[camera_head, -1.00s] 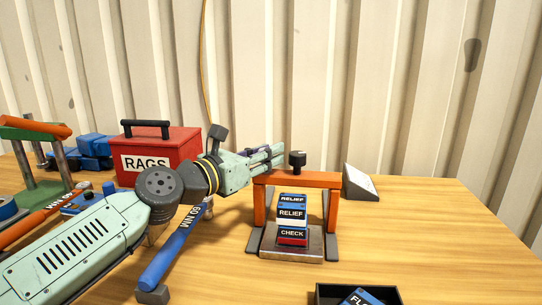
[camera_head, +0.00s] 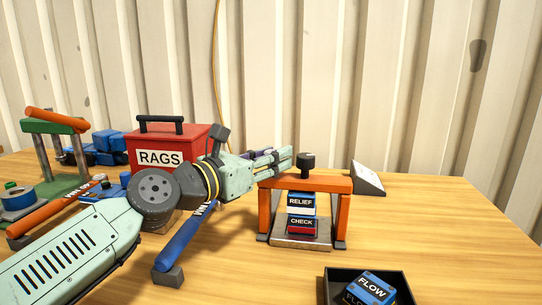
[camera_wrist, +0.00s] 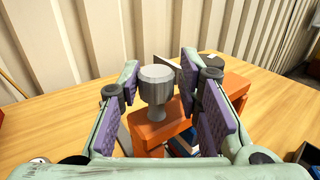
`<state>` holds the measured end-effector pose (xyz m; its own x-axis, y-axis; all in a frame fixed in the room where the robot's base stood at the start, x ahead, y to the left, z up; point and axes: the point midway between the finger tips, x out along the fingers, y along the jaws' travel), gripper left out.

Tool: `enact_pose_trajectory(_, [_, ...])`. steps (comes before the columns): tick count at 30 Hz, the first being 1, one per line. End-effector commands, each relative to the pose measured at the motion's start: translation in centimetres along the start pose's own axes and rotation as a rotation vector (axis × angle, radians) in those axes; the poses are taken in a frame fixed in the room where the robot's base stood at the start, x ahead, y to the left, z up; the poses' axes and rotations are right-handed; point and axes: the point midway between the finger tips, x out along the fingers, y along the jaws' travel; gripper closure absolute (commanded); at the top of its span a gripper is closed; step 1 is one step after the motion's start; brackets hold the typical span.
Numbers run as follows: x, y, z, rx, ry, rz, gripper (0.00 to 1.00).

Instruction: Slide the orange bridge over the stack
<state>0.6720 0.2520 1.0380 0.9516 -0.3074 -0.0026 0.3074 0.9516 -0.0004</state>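The orange bridge (camera_head: 328,184) stands on the table with a black knob (camera_head: 306,160) on its beam. Its legs stand left and right of a stack of blue, white and red blocks (camera_head: 301,214) on a metal plate (camera_head: 300,242). The RELIEF and CHECK labels show below the beam, which hides the stack's top. My gripper (camera_head: 288,156) is just left of the knob. In the wrist view, its fingers (camera_wrist: 160,75) are apart and empty, with the knob (camera_wrist: 157,86) in the gap ahead, above the orange beam (camera_wrist: 160,128). I cannot tell whether they touch it.
A red RAGS box (camera_head: 160,160) stands behind my arm. A blue bar (camera_head: 182,244) with a grey foot lies at the front. A black tray (camera_head: 332,291) holds a FLOW block (camera_head: 371,287). A grey wedge (camera_head: 368,180) stands behind the bridge.

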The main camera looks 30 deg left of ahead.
Motion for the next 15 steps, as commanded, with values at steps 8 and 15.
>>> enact_pose_trajectory(8, [0.1, 0.1, 0.1, 0.0, -0.002, 0.002, 0.66])
enact_pose_trajectory(15, [0.1, 0.1, 2.6, 0.005, -0.003, 0.003, 0.66])
